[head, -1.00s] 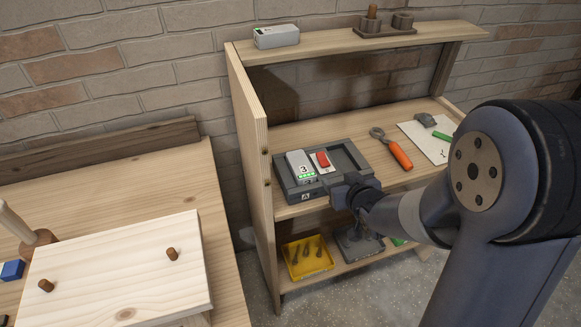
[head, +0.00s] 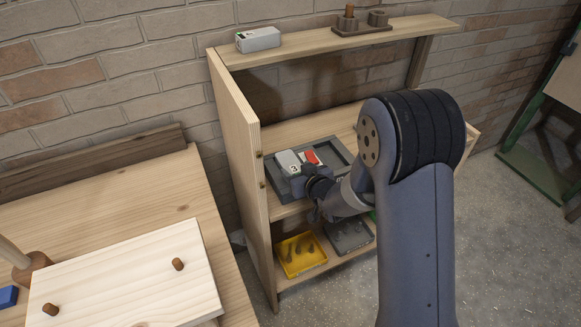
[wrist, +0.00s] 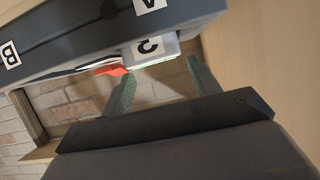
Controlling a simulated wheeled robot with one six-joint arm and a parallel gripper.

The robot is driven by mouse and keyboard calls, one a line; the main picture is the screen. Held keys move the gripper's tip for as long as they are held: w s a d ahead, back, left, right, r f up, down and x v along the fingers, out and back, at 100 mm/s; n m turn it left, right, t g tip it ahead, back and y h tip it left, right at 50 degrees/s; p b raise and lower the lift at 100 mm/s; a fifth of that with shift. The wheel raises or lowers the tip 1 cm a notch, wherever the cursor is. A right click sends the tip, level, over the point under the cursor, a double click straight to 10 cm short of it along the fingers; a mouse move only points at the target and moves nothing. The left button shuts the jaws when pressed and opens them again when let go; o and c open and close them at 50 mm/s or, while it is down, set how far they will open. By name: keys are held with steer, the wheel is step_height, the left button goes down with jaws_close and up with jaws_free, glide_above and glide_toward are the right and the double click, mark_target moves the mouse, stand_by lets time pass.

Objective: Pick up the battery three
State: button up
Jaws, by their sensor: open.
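Battery three (head: 287,160) is a pale box with a "3" label, standing in the left part of a dark grey tray (head: 335,150) on the middle shelf. My gripper (head: 306,184) is just in front of it and hides its lower part in the head view. In the wrist view the battery (wrist: 152,48) appears upside down, just beyond the open fingertips (wrist: 160,70), roughly between them. I cannot tell whether either finger touches it. The tray (wrist: 75,35) with its "A" and "B" labels shows there too.
A red item (head: 311,157) sits right beside the battery. The shelf's side panel (head: 238,140) stands close on the left. A yellow tray (head: 300,255) and a grey tray (head: 349,237) are below. Another pale box (head: 258,39) is on the top shelf.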

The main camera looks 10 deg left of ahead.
mark_target(292, 165)
steer(key=shift+p+x, duration=0.8)
steer(key=shift+x, duration=1.4)
steer(key=shift+d+f, duration=0.1)
steer(key=c, duration=0.8)
steer(key=shift+w, duration=0.1)
